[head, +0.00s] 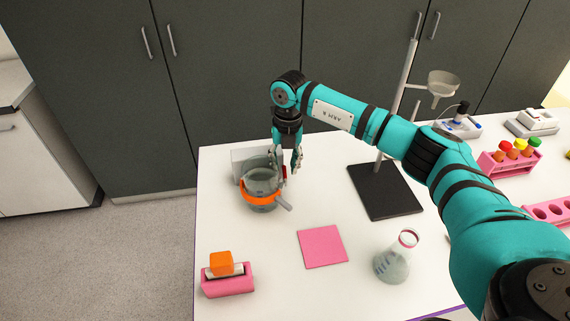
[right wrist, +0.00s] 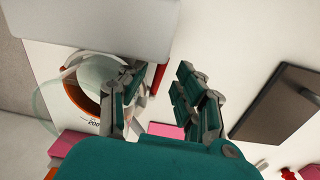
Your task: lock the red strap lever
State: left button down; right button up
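The red lever (head: 285,171) shows as a small red piece at the right side of the glass vessel, beside the light grey block. In the right wrist view the red lever (right wrist: 158,78) is a short red bar at the grey block's edge, close to my left-hand finger. My right gripper (head: 287,168) points down beside it. In the right wrist view the right gripper (right wrist: 162,105) is open, with the red bar partly between its fingers. Contact cannot be told. The glass vessel (head: 262,178) has an orange band (head: 260,199) around it. My left gripper is out of view.
The light grey block (head: 239,155) stands behind the vessel. A pink mat (head: 323,247), a flask (head: 392,262) and a pink holder with an orange-topped item (head: 228,283) are in front. A stand with a black base (head: 385,192) is to the right.

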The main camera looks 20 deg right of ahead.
notch_tip(320, 180, up, 7)
jog(key=shift+d, duration=0.25)
jog(key=shift+c, duration=0.2)
